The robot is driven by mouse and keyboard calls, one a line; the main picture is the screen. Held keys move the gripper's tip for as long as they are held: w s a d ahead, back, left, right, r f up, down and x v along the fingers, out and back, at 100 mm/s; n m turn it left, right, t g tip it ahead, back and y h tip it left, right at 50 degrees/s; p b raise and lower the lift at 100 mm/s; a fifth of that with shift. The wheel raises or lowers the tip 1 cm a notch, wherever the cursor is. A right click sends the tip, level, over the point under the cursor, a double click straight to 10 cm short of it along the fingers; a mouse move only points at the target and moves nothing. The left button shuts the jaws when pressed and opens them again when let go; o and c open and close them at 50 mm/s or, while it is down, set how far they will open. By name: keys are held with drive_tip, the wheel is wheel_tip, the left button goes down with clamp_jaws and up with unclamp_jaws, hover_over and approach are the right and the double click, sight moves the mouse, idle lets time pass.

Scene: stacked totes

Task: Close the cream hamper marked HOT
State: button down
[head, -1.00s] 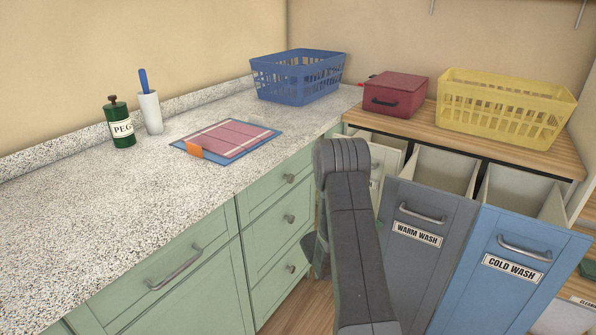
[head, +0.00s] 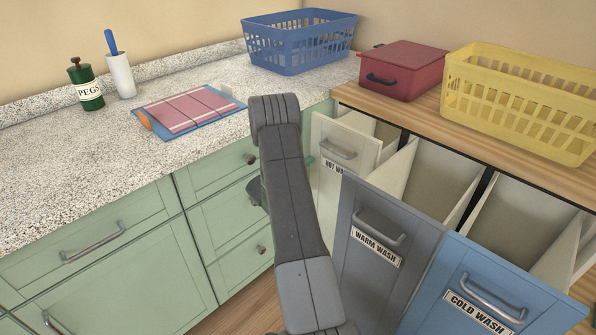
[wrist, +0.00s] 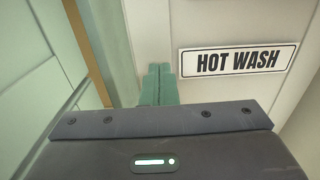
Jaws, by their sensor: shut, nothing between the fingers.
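The cream hamper (head: 329,190) marked HOT WASH stands tilted out from under the wooden counter, its top open, with a metal handle on its front. My arm hides part of its front in the head view. In the wrist view its cream front (wrist: 220,25) and HOT WASH label fill the right side. My gripper (wrist: 160,72) has its green fingers together and empty, pointing at the cream front just left of the label. I cannot tell whether the fingertips touch it. In the head view my arm mostly hides the gripper.
The grey WARM WASH hamper (head: 365,265) and blue COLD WASH hamper (head: 480,262) also stand open to the right. Green drawers (head: 222,205) are close on the left. A red box (head: 410,70) and yellow basket (head: 520,112) sit on the wooden top (head: 400,108).

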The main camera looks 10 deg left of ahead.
drive_tip(key=shift+x, duration=1.05)
drive_tip(key=shift+d, duration=0.1)
drive_tip(key=b+x, duration=0.6)
drive_tip(key=x, duration=0.7)
drive_tip(key=shift+w+r, duration=0.2)
drive_tip(key=shift+r, duration=0.05)
